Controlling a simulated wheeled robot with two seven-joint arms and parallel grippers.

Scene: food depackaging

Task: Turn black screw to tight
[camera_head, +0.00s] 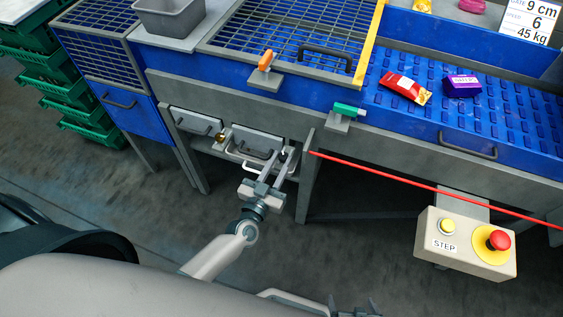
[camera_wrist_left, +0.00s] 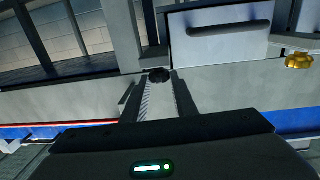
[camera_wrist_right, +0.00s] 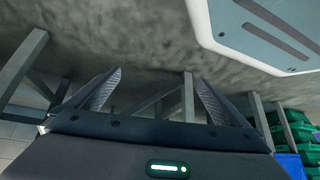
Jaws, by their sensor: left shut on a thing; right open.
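The black screw (camera_wrist_left: 158,75) is a small dark round knob on the grey metal frame in the left wrist view, beside a panel with a handle. My left gripper (camera_wrist_left: 160,80) has its two fingertips closed around it. In the head view my left gripper (camera_head: 277,153) reaches up to the lower front of the machine, and its fingers mostly hide the screw there. How tight the screw is cannot be told. My right gripper (camera_wrist_right: 157,78) is open and empty, with its fingers wide apart over the floor. Its fingertips show at the bottom edge of the head view (camera_head: 353,303).
A brass knob (camera_wrist_left: 299,61) sits on the frame near the screw. Panels with handles (camera_head: 195,122) are beside it. A red rod (camera_head: 420,184) crosses to the right, above a control box with STEP and red buttons (camera_head: 465,243). Green crates (camera_head: 85,115) stand at the left.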

